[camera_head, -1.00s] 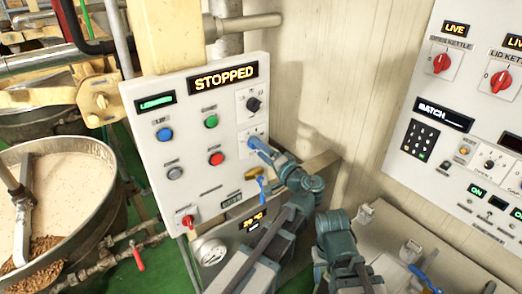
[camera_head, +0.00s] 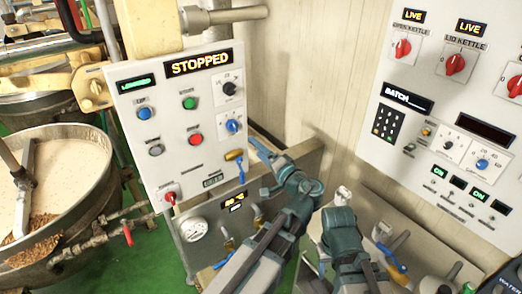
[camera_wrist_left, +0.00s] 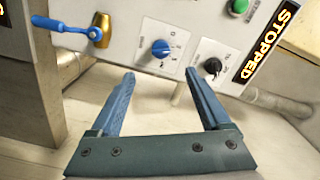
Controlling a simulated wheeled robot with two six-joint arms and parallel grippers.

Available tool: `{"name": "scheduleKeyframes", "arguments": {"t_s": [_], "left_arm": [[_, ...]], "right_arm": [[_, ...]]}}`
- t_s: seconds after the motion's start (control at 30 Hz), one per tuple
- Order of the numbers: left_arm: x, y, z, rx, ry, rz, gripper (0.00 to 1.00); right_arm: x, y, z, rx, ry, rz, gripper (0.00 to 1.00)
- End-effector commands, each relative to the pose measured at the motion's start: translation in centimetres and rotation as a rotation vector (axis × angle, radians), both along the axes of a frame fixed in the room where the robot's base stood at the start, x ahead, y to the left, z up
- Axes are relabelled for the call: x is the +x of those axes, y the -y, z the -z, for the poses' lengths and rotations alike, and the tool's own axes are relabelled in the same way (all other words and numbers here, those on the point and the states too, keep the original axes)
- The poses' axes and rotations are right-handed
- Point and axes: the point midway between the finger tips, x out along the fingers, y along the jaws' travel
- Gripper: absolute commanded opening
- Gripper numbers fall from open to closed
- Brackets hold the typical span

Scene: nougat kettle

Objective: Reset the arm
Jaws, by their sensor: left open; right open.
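My left gripper (camera_head: 256,148) is open and empty. It is in front of the lower right edge of the grey kettle control panel (camera_head: 172,138), to the right of and below its blue dial (camera_head: 233,126). In the left wrist view its two blue fingers (camera_wrist_left: 160,88) are spread, with pale wall and floor between them. The blue dial (camera_wrist_left: 161,48) and a black dial (camera_wrist_left: 212,66) lie beyond the fingertips, apart from them. My right arm shows at the lower middle of the head view, bent; its gripper fingers cannot be made out.
A large kettle (camera_head: 108,200) with pale mass and a stirrer stands at left. A brass lever with blue handle (camera_head: 236,157) projects at the panel's lower right. A pressure gauge (camera_head: 193,229) sits below. A second panel (camera_head: 445,110) is on the right wall.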

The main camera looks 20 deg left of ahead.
Motion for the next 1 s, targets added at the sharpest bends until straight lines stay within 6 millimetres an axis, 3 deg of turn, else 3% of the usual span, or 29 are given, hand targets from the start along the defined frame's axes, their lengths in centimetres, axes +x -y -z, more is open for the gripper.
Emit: {"name": "scheduleKeyframes", "arguments": {"t_s": [0.17,0.33,0.5,0.6,0.8,1.0], "left_arm": [[-0.9,-0.2,1.8,-0.069,-0.046,-0.022,0.81],[-4.4,0.4,8.5,-0.322,-0.232,-0.082,0.81],[-9.5,3.9,15.6,-0.621,-0.496,-0.109,0.81],[-12.7,7.0,18.6,-0.781,-0.653,-0.100,0.81],[-17.8,12.4,21.3,-1.012,-0.898,-0.050,0.81],[-19.9,14.8,21.8,-1.108,-1.002,-0.015,0.81]], "right_arm": [[0.0,0.0,0.0,0.000,0.000,0.000,0.50],[0.0,0.0,0.0,0.000,0.000,0.000,0.50],[0.0,0.0,0.0,0.000,0.000,0.000,0.50],[0.0,0.0,0.0,0.000,0.000,0.000,0.50],[0.0,0.0,0.0,0.000,0.000,0.000,0.50],[0.0,0.0,0.0,0.000,0.000,0.000,0.50]]}}
